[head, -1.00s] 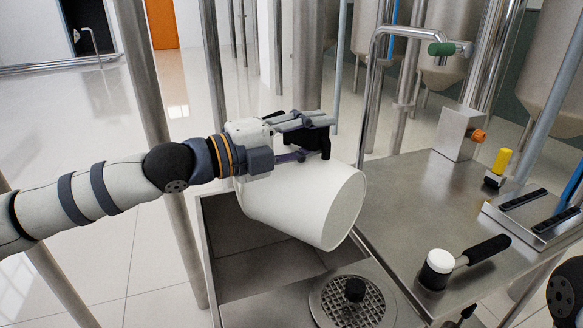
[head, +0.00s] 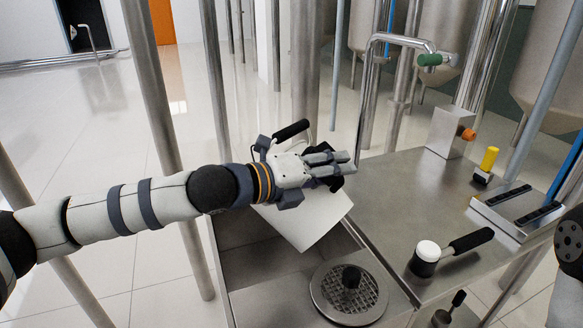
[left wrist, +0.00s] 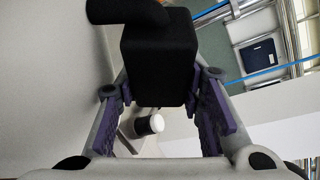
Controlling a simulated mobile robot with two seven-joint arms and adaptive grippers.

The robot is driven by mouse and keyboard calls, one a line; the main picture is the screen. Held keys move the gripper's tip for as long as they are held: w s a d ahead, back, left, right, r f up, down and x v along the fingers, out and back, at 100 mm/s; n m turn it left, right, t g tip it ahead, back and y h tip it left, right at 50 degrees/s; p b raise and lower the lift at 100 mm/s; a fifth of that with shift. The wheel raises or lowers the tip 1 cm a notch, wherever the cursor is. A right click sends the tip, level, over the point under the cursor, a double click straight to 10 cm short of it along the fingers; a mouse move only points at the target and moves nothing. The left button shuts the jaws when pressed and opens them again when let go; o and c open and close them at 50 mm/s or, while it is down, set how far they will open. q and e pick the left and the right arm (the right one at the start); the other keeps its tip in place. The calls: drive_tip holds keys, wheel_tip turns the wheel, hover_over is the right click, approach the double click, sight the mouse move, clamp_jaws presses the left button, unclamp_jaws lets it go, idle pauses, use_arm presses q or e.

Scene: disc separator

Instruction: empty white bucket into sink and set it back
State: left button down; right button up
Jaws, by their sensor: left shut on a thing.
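The white bucket (head: 312,217) is tipped over the sink (head: 262,268) in the head view. Its lower end slants down and right toward the round drain grate (head: 350,296). The bucket's inside and any contents are hidden. My left gripper (head: 337,172) covers the bucket's upper part. In the left wrist view, the purple-padded fingers (left wrist: 165,108) are on both sides of a black block, which looks like the bucket's handle (left wrist: 160,62). The pale bucket wall (left wrist: 45,75) fills the left side there. My right gripper is out of the head view.
A steel table (head: 405,190) adjoins the sink on the right. It holds a white-capped tool with a black grip (head: 427,255), a yellow-topped piece (head: 488,160) and a box with an orange knob (head: 450,130). A bent pipe with a green handle (head: 430,60) rises behind; steel posts stand around.

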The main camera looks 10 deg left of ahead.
use_arm(q)
drive_tip(key=s+d+f+m+y, duration=0.1)
drive_tip(key=d+f+m, duration=0.1)
drive_tip(key=f, duration=0.1)
drive_tip(key=s+d+f+m+y, duration=0.1)
drive_tip(key=d+f+m+y, duration=0.1)
drive_tip(key=d+f+m, duration=0.1)
drive_tip(key=s+d+f+m+t+y, duration=0.1)
drive_tip(key=d+f+m+y, duration=0.1)
drive_tip(key=f+m, duration=0.1)
drive_tip(key=shift+s+d+f, duration=0.2)
drive_tip(key=shift+s+d, duration=0.05)
drive_tip(key=shift+s, duration=0.05)
idle(0.3)
drive_tip(key=shift+r, duration=2)
drive_tip(key=shift+a, duration=0.1)
